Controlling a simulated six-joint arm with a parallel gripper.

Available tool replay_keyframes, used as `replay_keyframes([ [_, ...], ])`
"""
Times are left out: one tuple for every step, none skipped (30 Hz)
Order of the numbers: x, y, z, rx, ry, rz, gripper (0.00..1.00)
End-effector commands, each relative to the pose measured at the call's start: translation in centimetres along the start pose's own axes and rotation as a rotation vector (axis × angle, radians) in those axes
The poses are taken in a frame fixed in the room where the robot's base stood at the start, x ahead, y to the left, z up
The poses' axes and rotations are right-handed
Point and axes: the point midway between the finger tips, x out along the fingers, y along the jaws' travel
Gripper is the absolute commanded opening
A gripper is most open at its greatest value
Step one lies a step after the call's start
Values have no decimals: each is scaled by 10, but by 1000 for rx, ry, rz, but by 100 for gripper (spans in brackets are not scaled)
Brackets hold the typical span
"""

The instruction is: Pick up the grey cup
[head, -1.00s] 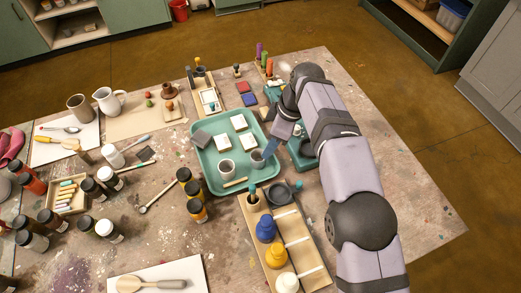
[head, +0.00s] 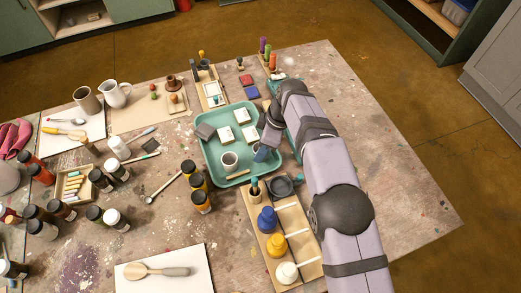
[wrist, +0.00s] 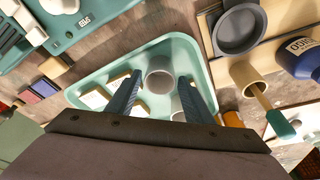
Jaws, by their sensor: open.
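The grey cup (wrist: 160,77) stands upright in the green tray (wrist: 84,88). In the wrist view it shows between my fingers, beyond their tips, with room on both sides. In the head view my gripper (head: 262,152) hides it. In the wrist view my gripper (wrist: 163,85) is open and empty, pointing down at the tray. A second, paler cup (head: 230,161) stands left of my gripper in the head view. In the wrist view this cup (wrist: 177,103) is partly hidden behind the right finger.
White tiles (head: 224,134) and a dark grey block (head: 205,131) lie in the tray. A paint rack (head: 264,225) with bottles and a dark dish (head: 279,187) stand in front. Black-capped bottles (head: 200,200) stand left of the rack.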

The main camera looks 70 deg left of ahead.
Motion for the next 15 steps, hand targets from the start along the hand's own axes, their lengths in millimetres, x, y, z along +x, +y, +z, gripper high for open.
replay_keyframes([
  [5, -1, -1, 0, -1, -2, 47],
  [8, -1, -1, 0, -1, -3, 47],
  [12, -1, 0, 0, -1, -3, 47],
  [14, 0, -1, 0, -1, -2, 47],
  [16, 0, -1, 0, 0, -1, 47],
  [18, 0, 0, 0, 0, 0, 47],
  [19, 0, 0, 0, 0, 0, 47],
  [20, 0, 0, 0, 0, 0, 47],
  [21, 0, 0, 0, 0, 0, 47],
  [21, 0, 0, 1, 0, 1, 47],
  [21, 0, 0, 1, 0, 1, 47],
  [21, 0, 0, 1, 0, 1, 47],
  [21, 0, 0, 1, 0, 1, 47],
  [21, 0, 0, 1, 0, 1, 47],
  [21, 0, 0, 1, 0, 1, 45],
])
